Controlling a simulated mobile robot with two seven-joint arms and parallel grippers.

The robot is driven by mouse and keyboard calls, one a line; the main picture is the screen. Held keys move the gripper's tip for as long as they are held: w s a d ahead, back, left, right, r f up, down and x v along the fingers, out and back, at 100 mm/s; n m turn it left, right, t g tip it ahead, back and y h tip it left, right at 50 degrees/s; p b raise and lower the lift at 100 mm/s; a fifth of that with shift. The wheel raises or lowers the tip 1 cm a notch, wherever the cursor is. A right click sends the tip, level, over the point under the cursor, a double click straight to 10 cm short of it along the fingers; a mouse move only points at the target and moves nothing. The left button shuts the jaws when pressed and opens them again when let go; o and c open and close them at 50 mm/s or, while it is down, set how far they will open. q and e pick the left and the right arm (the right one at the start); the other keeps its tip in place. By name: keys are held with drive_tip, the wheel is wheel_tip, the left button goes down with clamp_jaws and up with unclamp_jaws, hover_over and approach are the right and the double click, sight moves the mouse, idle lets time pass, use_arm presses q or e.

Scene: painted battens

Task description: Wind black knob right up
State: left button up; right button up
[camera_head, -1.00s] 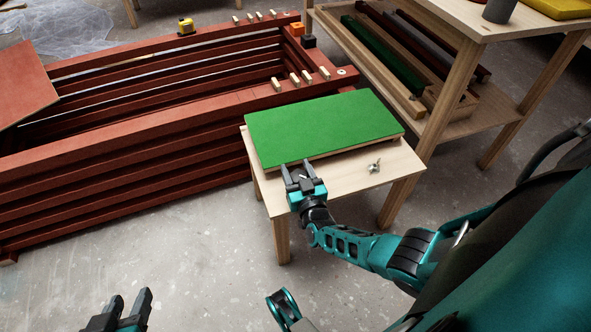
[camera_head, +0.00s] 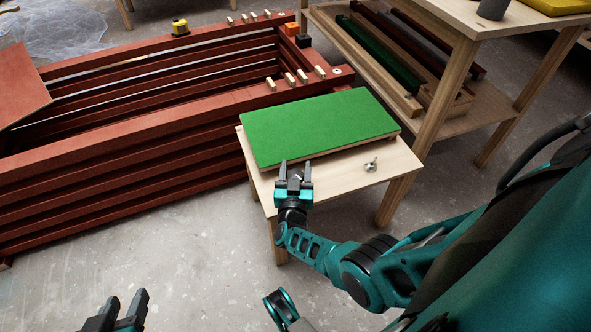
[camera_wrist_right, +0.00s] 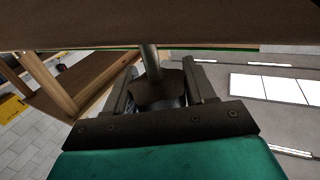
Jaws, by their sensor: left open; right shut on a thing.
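The black knob (camera_wrist_right: 160,92) shows between my right gripper's fingers in the right wrist view. A grey metal stem (camera_wrist_right: 149,58) runs from it up to the brown underside above. In the head view, my right gripper (camera_head: 294,172) is at the front edge of the small wooden table (camera_head: 335,182), by the green board (camera_head: 318,125). It is shut on the knob, which is mostly hidden there by the jaws. My left gripper (camera_head: 124,307) is open and empty, low at the left over the floor.
A small metal fitting (camera_head: 371,165) lies on the table right of my right gripper. A large red slatted frame (camera_head: 120,150) stands at left and behind. A shelf with battens (camera_head: 385,55) stands at the back right. The floor in front is clear.

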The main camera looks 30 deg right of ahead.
drive_tip(key=o, duration=1)
drive_tip(key=shift+c, duration=0.2)
drive_tip(key=shift+s+a, duration=0.1)
